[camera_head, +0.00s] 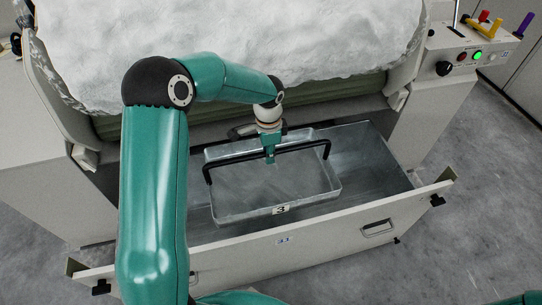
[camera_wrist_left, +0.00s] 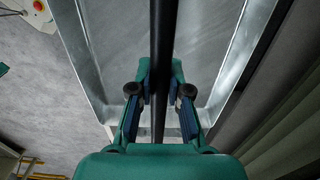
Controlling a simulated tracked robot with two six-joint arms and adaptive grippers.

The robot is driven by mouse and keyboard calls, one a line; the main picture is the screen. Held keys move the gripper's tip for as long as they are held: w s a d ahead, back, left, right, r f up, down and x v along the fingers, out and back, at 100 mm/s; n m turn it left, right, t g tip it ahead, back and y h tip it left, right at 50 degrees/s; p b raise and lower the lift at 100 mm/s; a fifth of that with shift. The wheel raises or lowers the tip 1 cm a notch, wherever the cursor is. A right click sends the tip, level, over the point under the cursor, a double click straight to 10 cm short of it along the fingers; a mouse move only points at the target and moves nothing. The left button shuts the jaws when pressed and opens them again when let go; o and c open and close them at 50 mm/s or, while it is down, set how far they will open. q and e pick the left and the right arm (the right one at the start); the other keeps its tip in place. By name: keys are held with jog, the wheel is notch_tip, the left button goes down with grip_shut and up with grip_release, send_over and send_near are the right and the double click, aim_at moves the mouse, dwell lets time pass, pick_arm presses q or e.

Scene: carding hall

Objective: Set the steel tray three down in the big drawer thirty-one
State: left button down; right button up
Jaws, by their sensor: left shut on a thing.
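The steel tray three (camera_head: 262,198) is a shallow, empty metal tray with a black bar handle (camera_head: 300,147) and a label "3" on its front. In the head view it is inside the outline of the open big drawer thirty-one (camera_head: 330,227), level or nearly so; I cannot tell whether it touches the drawer floor. My left gripper (camera_head: 270,157) is shut on the middle of the handle. In the left wrist view the gripper (camera_wrist_left: 160,95) has the black bar between its fingers, with the tray floor (camera_wrist_left: 205,45) beyond. My right gripper is not in view.
The drawer is pulled out below a machine heaped with white fibre (camera_head: 240,35). Bare drawer floor (camera_head: 372,165) shows right of the tray. A control panel (camera_head: 472,60) with coloured levers and a lit green button stands at upper right. Grey concrete floor (camera_head: 470,180) is clear at right.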

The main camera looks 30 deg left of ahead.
pick_arm(q)
notch_tip(320, 180, down, 29)
jog(key=b, duration=2)
jog(key=shift+r, duration=0.2)
jog(key=c, duration=1)
grip_release()
jog(key=shift+c, duration=0.2)
